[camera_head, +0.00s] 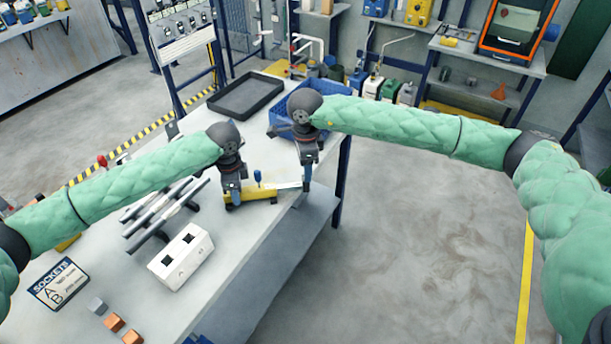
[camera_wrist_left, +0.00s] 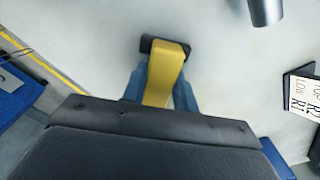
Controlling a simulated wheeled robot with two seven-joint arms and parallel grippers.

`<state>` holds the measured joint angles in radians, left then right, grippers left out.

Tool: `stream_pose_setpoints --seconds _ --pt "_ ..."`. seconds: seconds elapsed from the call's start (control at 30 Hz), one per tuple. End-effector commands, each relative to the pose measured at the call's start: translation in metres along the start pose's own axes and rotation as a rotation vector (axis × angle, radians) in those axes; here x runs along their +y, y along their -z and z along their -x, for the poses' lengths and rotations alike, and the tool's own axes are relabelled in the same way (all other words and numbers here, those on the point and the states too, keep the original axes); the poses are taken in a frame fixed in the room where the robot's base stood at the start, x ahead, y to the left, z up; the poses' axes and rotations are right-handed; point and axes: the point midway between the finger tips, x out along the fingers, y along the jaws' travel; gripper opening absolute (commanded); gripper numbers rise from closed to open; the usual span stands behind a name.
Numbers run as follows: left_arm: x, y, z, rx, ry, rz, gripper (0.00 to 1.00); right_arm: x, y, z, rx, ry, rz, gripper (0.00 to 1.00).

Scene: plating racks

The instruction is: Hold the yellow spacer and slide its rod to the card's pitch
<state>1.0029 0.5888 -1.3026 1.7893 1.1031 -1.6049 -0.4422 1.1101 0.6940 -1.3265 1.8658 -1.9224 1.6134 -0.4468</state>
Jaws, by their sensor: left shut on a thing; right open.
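The yellow spacer (camera_head: 264,194) lies near the right edge of the bench, with a blue knob (camera_head: 258,176) on top and a pale silver rod (camera_head: 288,185) out of its right end. My left gripper (camera_head: 232,198) is shut on the spacer's left end. In the left wrist view the yellow body (camera_wrist_left: 163,75) sits between its blue fingers. My right gripper (camera_head: 306,183) is open at the rod's right end; I cannot tell whether the rod is between its fingers.
A dark rack with bars (camera_head: 150,226) and a white block with two square holes (camera_head: 196,262) stand left of the spacer. A "SOCKETS" sign (camera_head: 58,284) and small blocks (camera_head: 114,322) lie nearer. A black tray (camera_head: 246,95) and blue crate (camera_head: 285,112) are behind.

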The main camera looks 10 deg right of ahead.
Motion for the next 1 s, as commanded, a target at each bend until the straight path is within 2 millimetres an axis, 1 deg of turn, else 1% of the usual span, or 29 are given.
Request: stream_pose_setpoints --seconds 0.03,0.2,0.3,0.4,0.57,0.9,0.93,1.0 --pt "0.000 0.000 0.000 0.000 0.000 0.000 0.00 0.000 0.000 0.011 -0.001 0.003 0.001 0.49" --pt "0.000 0.000 0.000 0.000 0.000 0.000 0.00 0.000 0.000 0.041 0.000 0.002 0.000 0.49" --pt "0.000 0.000 0.000 0.000 0.000 0.000 0.00 0.000 0.000 0.053 0.000 0.000 -0.001 0.49" --pt "0.000 0.000 0.000 0.000 0.000 0.000 0.00 0.000 0.000 0.062 0.000 0.001 0.000 0.49" --pt "0.000 0.000 0.000 0.000 0.000 0.000 0.00 0.000 0.000 0.067 0.000 0.000 0.000 0.49" --pt "0.000 0.000 0.000 0.000 0.000 0.000 0.00 0.000 0.000 0.067 0.000 0.000 0.000 0.49" --pt "0.000 0.000 0.000 0.000 0.000 0.000 0.35 0.000 0.000 0.067 0.000 0.000 -0.001 0.49" --pt "0.000 0.000 0.000 0.000 0.000 0.000 0.48 0.000 0.000 0.067 0.000 0.000 -0.001 0.49"
